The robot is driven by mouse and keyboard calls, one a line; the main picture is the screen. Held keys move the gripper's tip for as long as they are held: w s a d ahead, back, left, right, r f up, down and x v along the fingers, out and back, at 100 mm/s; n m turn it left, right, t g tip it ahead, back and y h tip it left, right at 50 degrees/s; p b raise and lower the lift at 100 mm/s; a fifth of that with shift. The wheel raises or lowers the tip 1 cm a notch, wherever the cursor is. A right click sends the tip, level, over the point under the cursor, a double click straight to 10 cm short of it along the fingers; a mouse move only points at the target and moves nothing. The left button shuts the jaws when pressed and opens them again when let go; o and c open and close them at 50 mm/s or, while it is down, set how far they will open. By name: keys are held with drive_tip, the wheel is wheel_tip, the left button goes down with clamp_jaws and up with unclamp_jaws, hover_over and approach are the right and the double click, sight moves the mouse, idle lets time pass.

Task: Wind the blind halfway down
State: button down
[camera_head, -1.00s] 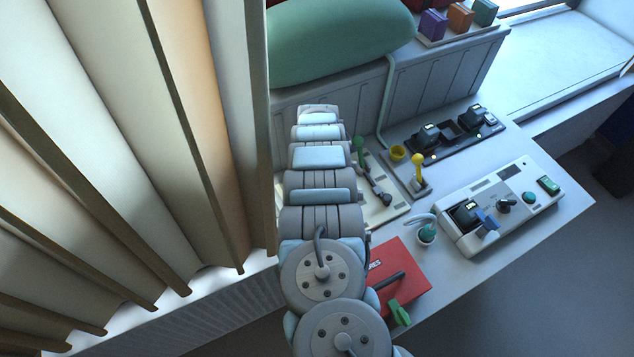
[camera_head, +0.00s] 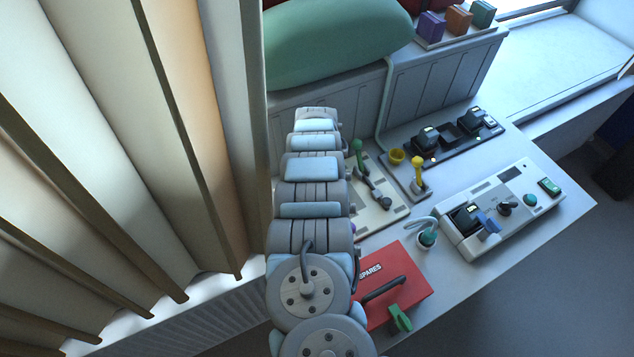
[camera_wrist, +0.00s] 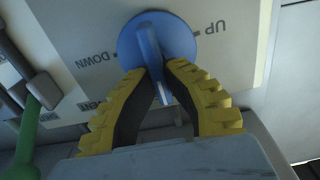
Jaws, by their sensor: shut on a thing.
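My gripper (camera_wrist: 160,78), with yellow and black fingers, is shut on the blue handle (camera_wrist: 150,32) in the wrist view. The handle's round blue base sits on a cream panel (camera_wrist: 85,30) between the printed words DOWN and UP. In the head view part of the cream panel (camera_head: 362,226) shows to the right of my arm. My gripper and the blue handle are hidden behind the arm there. The pleated, pale blind (camera_head: 160,140) fills the left of the head view, its lower ends near the sill.
A green-knobbed lever (camera_head: 358,152) and a grey crank (camera_head: 383,201) stand close to my arm. A red SPARES box (camera_head: 410,290) lies in front. A yellow-knobbed lever (camera_head: 417,165) and a grey console (camera_head: 515,200) stand to the right. A green cushion (camera_head: 335,40) lies behind.

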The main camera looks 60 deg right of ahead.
drive_tip(key=c, duration=1.1)
unclamp_jaws()
drive_tip(key=shift+r, duration=0.6)
wheel_tip(320, 180, up, 11)
drive_tip(key=shift+f, duration=0.15)
